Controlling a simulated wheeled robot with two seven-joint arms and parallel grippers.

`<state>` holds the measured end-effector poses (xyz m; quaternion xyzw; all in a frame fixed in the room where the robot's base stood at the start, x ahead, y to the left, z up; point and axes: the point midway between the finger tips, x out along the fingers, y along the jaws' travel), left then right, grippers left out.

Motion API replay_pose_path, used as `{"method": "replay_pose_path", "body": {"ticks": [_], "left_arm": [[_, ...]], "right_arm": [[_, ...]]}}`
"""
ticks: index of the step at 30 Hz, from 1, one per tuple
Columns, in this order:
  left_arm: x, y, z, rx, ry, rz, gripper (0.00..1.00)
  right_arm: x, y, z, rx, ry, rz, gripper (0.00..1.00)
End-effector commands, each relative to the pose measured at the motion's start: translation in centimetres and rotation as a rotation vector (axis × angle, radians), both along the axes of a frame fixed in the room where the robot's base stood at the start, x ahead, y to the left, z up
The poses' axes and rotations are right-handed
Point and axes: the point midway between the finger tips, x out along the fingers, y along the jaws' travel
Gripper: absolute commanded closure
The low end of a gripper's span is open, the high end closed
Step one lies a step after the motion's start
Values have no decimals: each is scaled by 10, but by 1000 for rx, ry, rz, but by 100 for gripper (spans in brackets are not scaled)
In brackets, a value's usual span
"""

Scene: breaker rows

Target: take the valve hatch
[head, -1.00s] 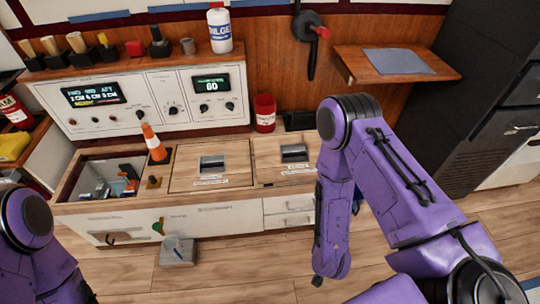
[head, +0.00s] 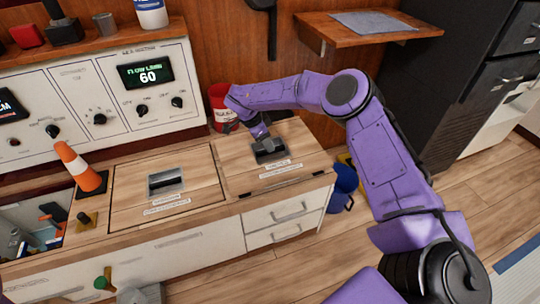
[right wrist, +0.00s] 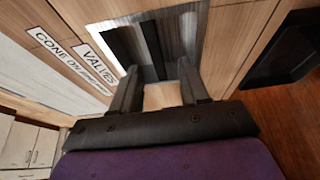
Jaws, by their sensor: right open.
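The valve hatch (head: 300,148) is the right wooden lid on the counter top, lying flat and closed. In the right wrist view its label (right wrist: 92,62) reads VALVES, beside a metal pull plate (right wrist: 190,38) with a dark bar (right wrist: 152,48) across it. My right gripper (head: 264,143) is over this pull, pointing down. In the right wrist view its open fingers (right wrist: 160,88) reach toward the plate, one on each side of the dark bar. The bar is not gripped; whether the fingertips touch the plate, I cannot tell. My left gripper is out of view.
A second hatch (head: 190,196) with its own pull lies to the left. An orange cone (head: 80,167) stands further left, next to an open bay. The control panel (head: 110,95) rises behind the counter.

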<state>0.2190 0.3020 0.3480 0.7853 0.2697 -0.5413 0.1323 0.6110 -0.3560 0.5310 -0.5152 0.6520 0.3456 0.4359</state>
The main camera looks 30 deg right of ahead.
Motion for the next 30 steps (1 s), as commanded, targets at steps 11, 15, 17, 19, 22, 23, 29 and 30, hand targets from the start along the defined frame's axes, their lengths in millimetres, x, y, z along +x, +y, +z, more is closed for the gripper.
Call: {"method": "replay_pose_path", "body": {"ticks": [11, 15, 17, 19, 22, 23, 29, 30], "left_arm": [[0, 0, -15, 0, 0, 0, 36], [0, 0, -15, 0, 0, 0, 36], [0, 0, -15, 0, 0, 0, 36], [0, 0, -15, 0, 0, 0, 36], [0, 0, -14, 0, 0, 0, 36], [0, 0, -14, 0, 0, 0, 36], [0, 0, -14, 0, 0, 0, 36], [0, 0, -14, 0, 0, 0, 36]], "right_arm": [[-6, -14, -46, -1, -1, -2, 55], [-6, -14, -46, -2, 0, -3, 55], [-7, -14, -46, -2, 0, -3, 55], [-7, -14, -46, -2, 0, -3, 55], [-7, -14, -47, -2, 0, -3, 55], [-7, -14, -48, -2, 0, -3, 55], [-7, -14, -50, -2, 0, -3, 62], [-7, -15, -50, -2, 0, -3, 75]]}}
